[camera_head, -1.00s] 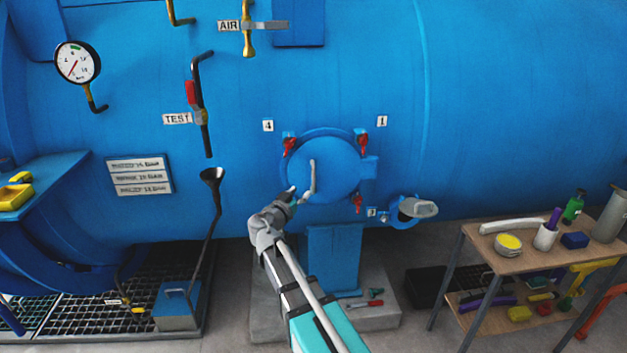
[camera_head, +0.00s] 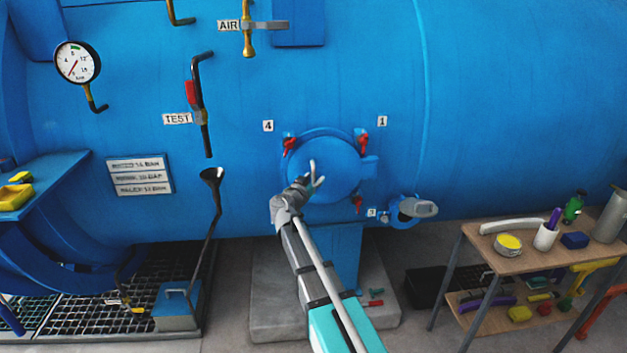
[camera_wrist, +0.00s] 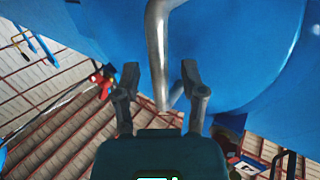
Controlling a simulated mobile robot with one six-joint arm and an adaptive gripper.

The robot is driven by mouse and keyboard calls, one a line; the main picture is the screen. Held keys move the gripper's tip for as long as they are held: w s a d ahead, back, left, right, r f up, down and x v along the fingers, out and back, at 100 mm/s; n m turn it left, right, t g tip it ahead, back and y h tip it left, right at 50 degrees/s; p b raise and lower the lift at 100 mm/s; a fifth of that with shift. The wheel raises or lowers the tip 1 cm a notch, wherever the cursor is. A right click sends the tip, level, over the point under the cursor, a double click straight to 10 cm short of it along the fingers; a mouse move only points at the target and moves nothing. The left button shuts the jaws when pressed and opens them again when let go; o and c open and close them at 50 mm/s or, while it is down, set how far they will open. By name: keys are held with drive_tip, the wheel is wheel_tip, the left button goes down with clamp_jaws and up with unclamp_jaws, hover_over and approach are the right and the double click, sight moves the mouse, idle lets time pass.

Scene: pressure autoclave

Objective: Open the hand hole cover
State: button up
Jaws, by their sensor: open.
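The hand hole cover (camera_head: 335,165) is a round blue disc on the side of the big blue vessel and looks closed. A grey bent-bar handle (camera_head: 313,172) stands out from its face. In the wrist view the handle (camera_wrist: 158,55) is a metal bar running down between my fingers. My gripper (camera_head: 308,183) is open at the handle's lower part, with its fingers (camera_wrist: 160,85) on either side of the bar. I cannot tell whether a finger touches it. Red-handled clamps (camera_head: 289,146), (camera_head: 362,142) and (camera_head: 358,204) sit around the rim. My gripper hides the cover's lower left edge.
A blue support on a concrete plinth (camera_head: 270,310) stands below the cover. A pipe fitting with a grey end (camera_head: 420,208) juts out at lower right. A wooden trolley (camera_head: 510,264) with tools stands further right. A funnel pipe (camera_head: 213,200) rises to the left.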

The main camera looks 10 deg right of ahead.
clamp_jaws()
drive_tip(key=shift+s+d, duration=0.15)
drive_tip(key=shift+d, duration=0.05)
idle(0.3)
